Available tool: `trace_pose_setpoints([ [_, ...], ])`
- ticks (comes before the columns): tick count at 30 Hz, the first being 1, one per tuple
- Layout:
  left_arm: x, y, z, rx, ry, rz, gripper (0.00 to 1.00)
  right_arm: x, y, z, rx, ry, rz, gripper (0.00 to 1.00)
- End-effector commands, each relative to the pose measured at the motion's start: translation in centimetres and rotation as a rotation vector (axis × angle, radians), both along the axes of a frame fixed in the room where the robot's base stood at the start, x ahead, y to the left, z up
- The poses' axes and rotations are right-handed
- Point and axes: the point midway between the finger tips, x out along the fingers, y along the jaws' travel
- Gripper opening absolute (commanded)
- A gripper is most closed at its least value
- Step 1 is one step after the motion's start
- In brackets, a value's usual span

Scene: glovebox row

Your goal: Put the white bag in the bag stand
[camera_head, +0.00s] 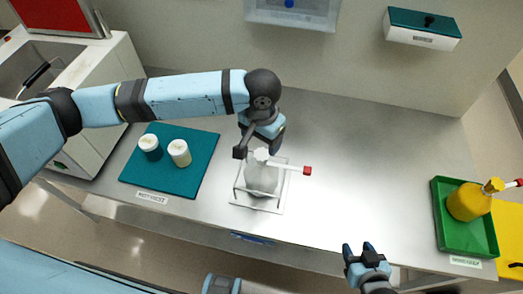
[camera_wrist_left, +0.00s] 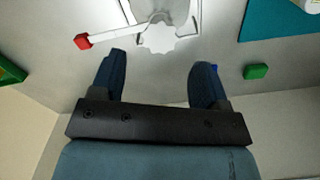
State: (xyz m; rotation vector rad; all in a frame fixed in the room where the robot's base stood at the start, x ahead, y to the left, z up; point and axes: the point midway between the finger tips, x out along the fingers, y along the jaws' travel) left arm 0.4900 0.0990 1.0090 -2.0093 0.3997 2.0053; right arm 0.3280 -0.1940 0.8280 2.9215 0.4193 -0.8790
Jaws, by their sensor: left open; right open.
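The white bag (camera_head: 262,178) stands upright within the white bag stand (camera_head: 240,199) on the bench, with its scalloped cap (camera_head: 261,154) on top. A thin white tube with a red tip (camera_head: 307,171) sticks out to the right from the cap. My left gripper (camera_head: 259,151) is open at the cap, its fingers apart on either side in the head view. In the left wrist view, the cap (camera_wrist_left: 160,40) lies just beyond the open fingertips (camera_wrist_left: 160,60), with no visible contact. My right gripper (camera_head: 360,250) is open and empty beyond the bench's front edge.
A teal mat (camera_head: 180,186) with two jars (camera_head: 180,153) lies left of the stand. A green tray (camera_head: 474,243) holding a yellow container (camera_head: 468,202) is at the far right. The bench (camera_head: 360,170) between stand and tray is clear. A wall box (camera_head: 423,32) hangs behind.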

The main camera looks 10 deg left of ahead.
Motion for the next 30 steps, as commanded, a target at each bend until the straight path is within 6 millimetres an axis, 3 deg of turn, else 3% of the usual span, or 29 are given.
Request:
trace_pose_setpoints([
  [3,0.0,0.0,1.7,-0.001,0.0,0.0,0.69,0.0,0.0,-0.1,0.0,0.0,0.0,0.49],
  [9,0.0,0.0,2.9,0.0,0.0,-0.001,0.69,0.0,0.0,-0.1,0.0,0.0,0.0,0.49],
  [25,-0.1,-0.1,2.8,-0.003,0.001,-0.003,0.69,0.0,0.1,-0.1,0.001,0.0,0.001,0.49],
  [30,-2.0,-1.8,2.0,-0.071,-0.005,-0.056,0.69,0.0,0.1,-0.1,0.001,0.0,0.001,0.49],
])
